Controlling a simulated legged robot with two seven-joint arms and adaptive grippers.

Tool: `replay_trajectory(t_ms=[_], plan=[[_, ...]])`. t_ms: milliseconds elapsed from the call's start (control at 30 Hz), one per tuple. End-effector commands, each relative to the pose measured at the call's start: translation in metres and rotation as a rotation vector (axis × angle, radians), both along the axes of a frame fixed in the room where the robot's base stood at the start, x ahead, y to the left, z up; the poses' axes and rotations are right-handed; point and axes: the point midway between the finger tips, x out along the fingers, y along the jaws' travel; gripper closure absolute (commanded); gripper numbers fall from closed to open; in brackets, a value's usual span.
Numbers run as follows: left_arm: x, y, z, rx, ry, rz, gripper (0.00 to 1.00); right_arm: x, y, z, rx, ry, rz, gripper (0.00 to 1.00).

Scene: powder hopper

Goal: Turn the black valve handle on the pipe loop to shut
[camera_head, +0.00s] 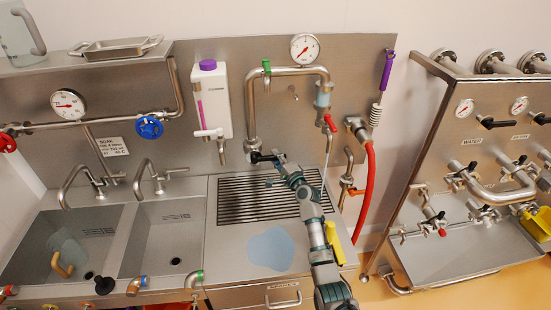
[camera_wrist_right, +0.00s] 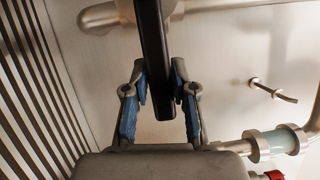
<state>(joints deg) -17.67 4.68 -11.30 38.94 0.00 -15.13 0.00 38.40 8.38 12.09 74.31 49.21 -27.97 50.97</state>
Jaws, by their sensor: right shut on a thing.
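The steel pipe loop (camera_head: 290,71) rises from the back wall above the drain grate, with a gauge on top. The black valve handle (camera_head: 261,157) is at the loop's lower left end, partly hidden by my right gripper (camera_head: 274,161). In the right wrist view, the long black handle (camera_wrist_right: 152,45) runs down between the two blue-padded fingers of my right gripper (camera_wrist_right: 160,92). The fingers are shut on it near its free end. The pipe (camera_wrist_right: 205,6) passes behind the handle at the top. My left gripper is not in view.
The drain grate (camera_head: 240,199) lies under my right arm. Two sinks are at left; a blue puddle (camera_head: 271,248) and a yellow object (camera_head: 335,243) are on the counter. A red hose (camera_head: 367,190) hangs right of the loop. A white dispenser (camera_head: 211,105) is left of it.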

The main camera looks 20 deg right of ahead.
Motion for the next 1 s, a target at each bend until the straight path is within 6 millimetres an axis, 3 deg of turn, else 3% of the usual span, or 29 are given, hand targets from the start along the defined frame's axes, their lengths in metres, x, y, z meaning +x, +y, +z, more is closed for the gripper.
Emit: replay_trajectory(t_ms=[33, 167, 200, 267, 1000], plan=[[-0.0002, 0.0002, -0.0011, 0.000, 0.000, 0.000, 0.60, -0.0008, 0.0037, -0.0192, 0.006, 0.033, 0.010, 1.00], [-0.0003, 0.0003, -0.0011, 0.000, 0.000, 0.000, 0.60, -0.0008, 0.0037, -0.0192, 0.006, 0.033, 0.010, 1.00], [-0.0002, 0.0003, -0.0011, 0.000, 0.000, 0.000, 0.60, -0.0008, 0.0037, -0.0191, 0.006, 0.033, 0.010, 0.65], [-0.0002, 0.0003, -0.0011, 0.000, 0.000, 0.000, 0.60, -0.0008, 0.0036, -0.0190, 0.005, 0.033, 0.010, 0.52], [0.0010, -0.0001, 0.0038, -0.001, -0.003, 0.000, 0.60, -0.0063, 0.0001, -0.0128, 0.002, 0.025, 0.004, 0.52]])
